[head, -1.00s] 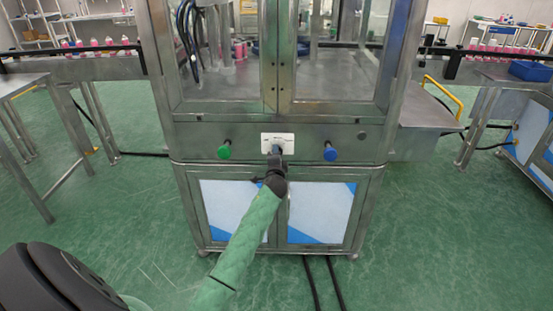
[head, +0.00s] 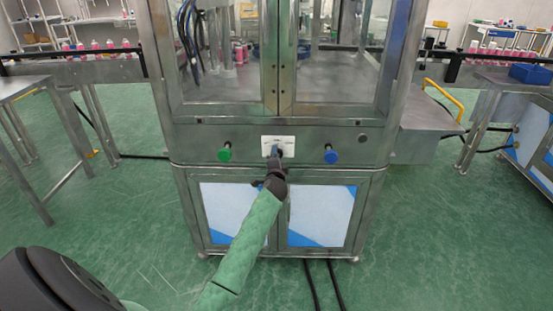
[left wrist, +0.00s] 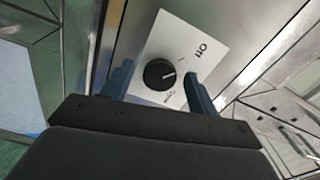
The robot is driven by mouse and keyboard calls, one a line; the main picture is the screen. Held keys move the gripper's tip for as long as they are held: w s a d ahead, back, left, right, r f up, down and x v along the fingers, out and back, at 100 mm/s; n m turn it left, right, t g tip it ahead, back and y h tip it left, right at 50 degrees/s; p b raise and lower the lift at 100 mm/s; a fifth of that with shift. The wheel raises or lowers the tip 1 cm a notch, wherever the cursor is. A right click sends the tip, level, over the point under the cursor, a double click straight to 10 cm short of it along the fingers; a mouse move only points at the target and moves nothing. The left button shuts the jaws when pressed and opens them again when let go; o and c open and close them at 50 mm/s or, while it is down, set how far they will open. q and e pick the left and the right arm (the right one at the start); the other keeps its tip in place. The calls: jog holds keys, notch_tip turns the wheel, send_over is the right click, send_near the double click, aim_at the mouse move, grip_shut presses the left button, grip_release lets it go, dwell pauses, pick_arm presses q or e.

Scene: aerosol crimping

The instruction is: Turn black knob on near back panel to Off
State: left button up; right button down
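The black knob (left wrist: 159,75) sits on a white label plate (left wrist: 178,38) in the left wrist view. Its pale pointer mark faces right in that picture. The plate carries the turned-over lettering "On" and a smaller marking below the knob that I cannot read. My left gripper (left wrist: 158,88) has its two blue fingers on either side of the knob, apart, with visible gaps to it. In the head view the left gripper (head: 275,152) is in front of the plate (head: 284,141) and hides most of the knob. My right gripper is not in view.
A green button (head: 224,154) is left of the plate and a blue button (head: 330,156) is right of it on the same steel panel (head: 195,137). Glass doors (head: 330,80) are above. The green floor (head: 420,230) before the machine is clear apart from black cables (head: 311,285).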

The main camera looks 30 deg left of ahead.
pick_arm(q)
jog(key=shift+s+d, duration=0.1)
jog(key=b+v, duration=0.1)
jog(key=v, duration=0.6)
jog(key=shift+s, duration=0.25)
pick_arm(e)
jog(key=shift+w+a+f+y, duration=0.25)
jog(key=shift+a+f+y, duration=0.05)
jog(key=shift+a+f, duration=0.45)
pick_arm(q)
jog(key=shift+d, duration=0.1)
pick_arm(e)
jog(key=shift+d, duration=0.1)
